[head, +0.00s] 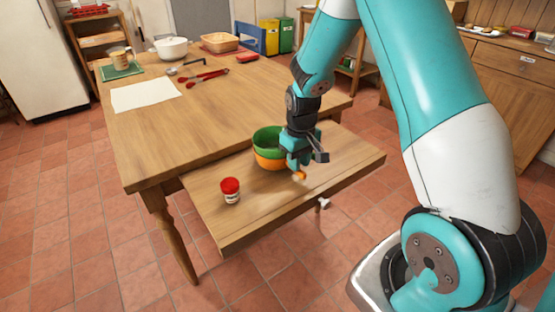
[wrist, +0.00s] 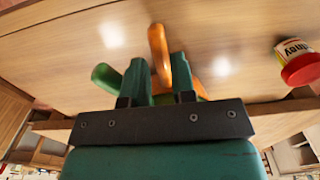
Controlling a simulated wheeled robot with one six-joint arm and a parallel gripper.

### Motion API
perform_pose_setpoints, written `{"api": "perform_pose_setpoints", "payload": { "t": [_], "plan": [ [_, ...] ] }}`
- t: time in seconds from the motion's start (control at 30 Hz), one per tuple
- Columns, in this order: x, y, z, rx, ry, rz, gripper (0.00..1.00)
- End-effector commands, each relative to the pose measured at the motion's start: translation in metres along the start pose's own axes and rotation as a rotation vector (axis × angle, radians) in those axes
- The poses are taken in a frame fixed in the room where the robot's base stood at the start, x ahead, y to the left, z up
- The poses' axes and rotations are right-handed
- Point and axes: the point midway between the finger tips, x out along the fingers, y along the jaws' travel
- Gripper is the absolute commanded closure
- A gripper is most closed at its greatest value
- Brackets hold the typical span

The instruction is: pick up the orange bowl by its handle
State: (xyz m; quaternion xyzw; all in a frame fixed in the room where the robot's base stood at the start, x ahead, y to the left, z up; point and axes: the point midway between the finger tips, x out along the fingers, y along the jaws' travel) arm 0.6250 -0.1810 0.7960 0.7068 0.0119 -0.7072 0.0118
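The orange bowl (head: 268,163) sits on the pulled-out board of the wooden table, with a green bowl (head: 266,136) nested in it. Its handle (head: 299,176) points toward the front, just below my gripper (head: 302,165). In the wrist view the orange handle (wrist: 158,42) shows between and past my two fingertips (wrist: 160,65). The fingers stand apart, one on each side of it; whether they touch it I cannot tell. The green bowl's handle (wrist: 106,76) lies left of the fingers. Most of the orange bowl is hidden by the gripper there.
A red-lidded jar (head: 231,191) stands on the pulled-out board (head: 248,222), left of the bowls; it also shows in the wrist view (wrist: 300,62). On the main table (head: 215,115) are a paper sheet (head: 145,95), red-handled utensils (head: 205,76) and a white pot (head: 171,48).

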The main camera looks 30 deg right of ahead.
Motion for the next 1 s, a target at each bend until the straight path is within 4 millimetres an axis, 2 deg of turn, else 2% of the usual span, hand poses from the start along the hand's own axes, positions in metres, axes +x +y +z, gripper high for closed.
{"api": "perform_pose_setpoints", "payload": {
  "t": [0.1, 0.23, 0.47, 0.57, 0.6, 1.0],
  "plan": [
    [0.020, -0.001, 0.001, -0.001, -0.002, -0.001, 0.76],
    [0.030, -0.001, 0.001, -0.001, 0.000, 0.000, 0.76],
    [0.030, -0.001, 0.000, -0.001, 0.001, 0.000, 0.76],
    [0.030, -0.001, 0.000, -0.001, 0.001, 0.000, 0.98],
    [0.030, -0.001, 0.000, -0.001, 0.001, 0.000, 1.00],
    [0.026, 0.000, -0.001, -0.001, 0.005, 0.001, 1.00]
  ]
}}
